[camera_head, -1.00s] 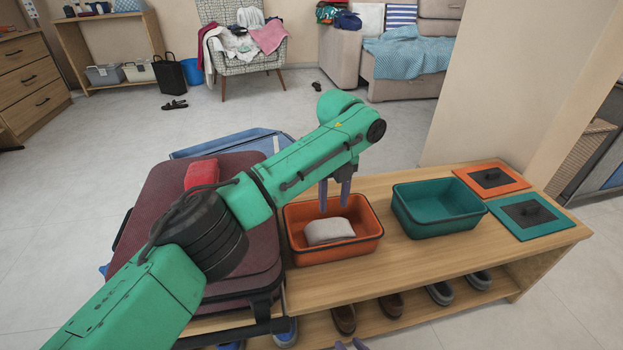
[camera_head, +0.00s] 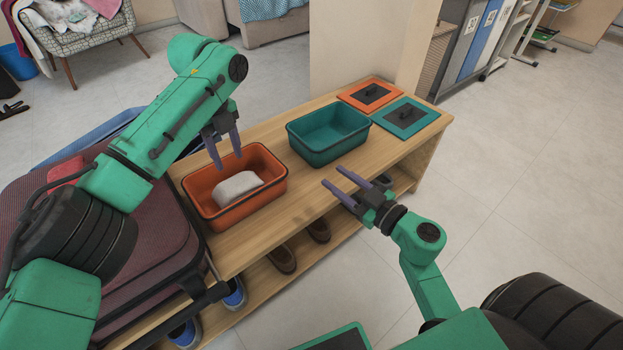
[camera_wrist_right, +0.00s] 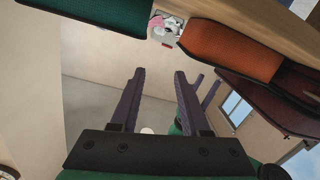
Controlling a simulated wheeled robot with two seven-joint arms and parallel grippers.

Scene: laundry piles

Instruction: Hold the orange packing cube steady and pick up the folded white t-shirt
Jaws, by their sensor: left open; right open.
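The orange packing cube (camera_head: 262,202) stands open on the wooden bench. The folded white t-shirt (camera_head: 237,187) lies inside it on the bottom. My left gripper (camera_head: 227,152) is open and empty, pointing down above the far rim of the orange cube; I cannot tell whether it touches the rim. My right gripper (camera_head: 340,189) is open and empty, to the right of the orange cube and in front of the bench. In the right wrist view its fingers (camera_wrist_right: 157,88) are apart with nothing between them, and the orange cube (camera_wrist_right: 227,50) shows at the upper right.
A teal packing cube (camera_head: 330,137) stands open to the right on the bench (camera_head: 262,240). An orange lid (camera_head: 370,95) and a teal lid (camera_head: 405,117) lie beyond it. A dark red suitcase (camera_head: 150,255) stands at the left. Shoes (camera_head: 281,259) sit on the lower shelf.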

